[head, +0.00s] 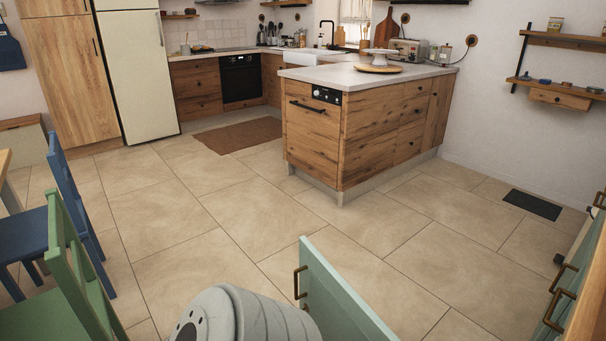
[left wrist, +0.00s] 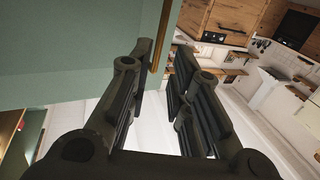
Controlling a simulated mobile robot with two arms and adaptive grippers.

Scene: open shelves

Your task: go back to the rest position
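My left gripper (left wrist: 165,62) shows only in the left wrist view. Its two dark fingers are apart, with nothing clamped between them. A brass bar handle (left wrist: 161,34) on a green panel (left wrist: 60,82) appears in the gap near the fingertips. I cannot tell how close the fingers are to it. In the head view an open green door (head: 335,285) with a bronze handle (head: 300,282) stands at the bottom centre. Neither of my grippers shows in the head view.
A grey ribbed thing (head: 245,316) with face-like marks is at the bottom centre. A green chair (head: 75,275) and blue chair (head: 75,205) are at left. A wooden island (head: 365,130) stands ahead. More green fronts (head: 555,318) are at lower right. The tiled floor between is clear.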

